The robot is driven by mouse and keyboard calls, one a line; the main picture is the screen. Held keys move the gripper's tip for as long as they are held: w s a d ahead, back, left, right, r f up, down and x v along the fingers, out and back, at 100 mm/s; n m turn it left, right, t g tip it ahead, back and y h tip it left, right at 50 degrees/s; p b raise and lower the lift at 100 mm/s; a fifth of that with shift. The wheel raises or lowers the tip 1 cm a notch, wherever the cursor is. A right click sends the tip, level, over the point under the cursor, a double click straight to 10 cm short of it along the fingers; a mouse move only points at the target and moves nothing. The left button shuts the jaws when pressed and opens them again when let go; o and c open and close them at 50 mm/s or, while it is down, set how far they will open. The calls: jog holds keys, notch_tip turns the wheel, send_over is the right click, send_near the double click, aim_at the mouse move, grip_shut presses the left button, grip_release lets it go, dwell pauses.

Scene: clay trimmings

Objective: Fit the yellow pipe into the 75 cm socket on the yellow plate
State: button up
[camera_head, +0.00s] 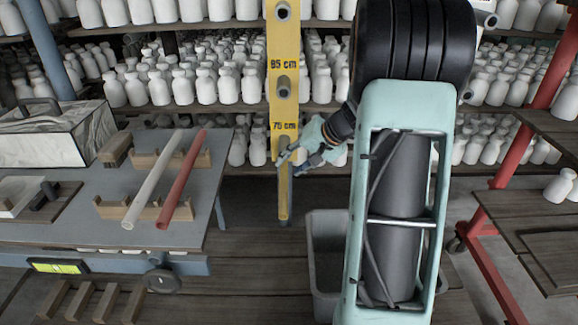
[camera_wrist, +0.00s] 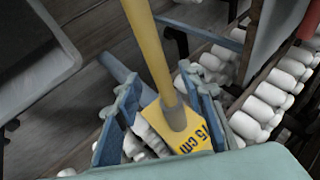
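The yellow pipe (camera_head: 283,200) sticks out from the plate below the 75 cm label. In the wrist view, the pipe (camera_wrist: 150,45) runs into the grey 75 cm socket (camera_wrist: 175,116) on the plate (camera_wrist: 197,137); its inner end is hidden, so depth cannot be told. My gripper (camera_head: 292,160) is at the pipe near the socket. In the wrist view its blue fingers (camera_wrist: 160,110) stand apart on either side of the pipe, with a gap on the left.
A table (camera_head: 210,225) at the left holds a white pipe (camera_head: 152,180) and a red pipe (camera_head: 182,180) on wooden rests. A grey bin (camera_head: 325,250) stands below my arm. Shelves of white bottles (camera_head: 190,85) fill the back. A red-framed rack (camera_head: 490,260) stands at the right.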

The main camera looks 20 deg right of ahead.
jog(key=v, duration=1)
jog(key=shift+s+r, duration=0.15)
